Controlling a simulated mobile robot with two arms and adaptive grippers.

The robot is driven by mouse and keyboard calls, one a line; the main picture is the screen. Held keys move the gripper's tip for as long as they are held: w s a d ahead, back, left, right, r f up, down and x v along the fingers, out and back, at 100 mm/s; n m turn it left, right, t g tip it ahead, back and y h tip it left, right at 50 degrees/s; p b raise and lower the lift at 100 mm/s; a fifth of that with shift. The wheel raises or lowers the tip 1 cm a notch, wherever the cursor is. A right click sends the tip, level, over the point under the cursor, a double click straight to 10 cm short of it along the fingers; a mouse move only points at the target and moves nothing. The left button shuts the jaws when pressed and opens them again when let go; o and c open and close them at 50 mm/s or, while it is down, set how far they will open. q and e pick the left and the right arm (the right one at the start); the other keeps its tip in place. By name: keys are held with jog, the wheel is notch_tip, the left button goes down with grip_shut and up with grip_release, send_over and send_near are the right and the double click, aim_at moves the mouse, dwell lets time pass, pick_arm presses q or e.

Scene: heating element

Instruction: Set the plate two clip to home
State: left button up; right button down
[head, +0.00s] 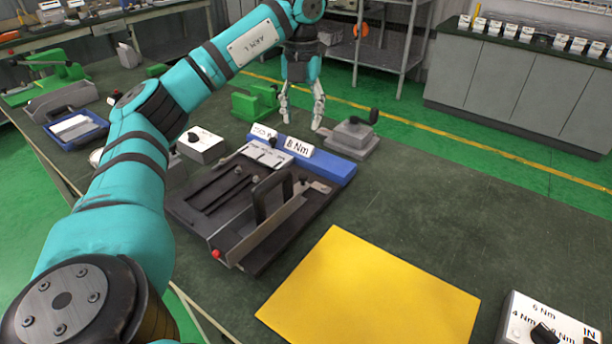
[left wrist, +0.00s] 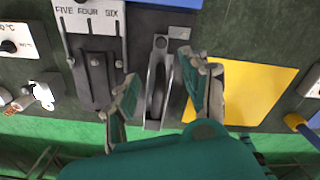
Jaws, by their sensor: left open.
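A dark fixture (head: 190,205) with two side-by-side plates sits on the bench in the head view. Its right part (head: 268,226) carries a long metal bar and an upright black handle (head: 268,196). No part is visibly labelled plate two clip, so I cannot tell which piece it is. My left gripper (head: 301,122) is open and empty, fingers pointing down, high over the bench. In the left wrist view, the open fingers (left wrist: 157,72) frame the metal-edged bar (left wrist: 155,92), with no visible grip on it. My right gripper is not in view.
A blue block (head: 335,167) with an "8 Nm" label borders the fixture. A yellow sheet (head: 368,295) lies to the right, with a white knob box (head: 550,322) beyond. A grey cranked block (head: 352,138) and a white knob box (head: 201,146) stand nearby.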

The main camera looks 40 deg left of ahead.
aim_at(303, 175)
pick_arm(q)
notch_tip(303, 175, down, 17)
dwell(0.4)
grip_shut()
dwell(0.3)
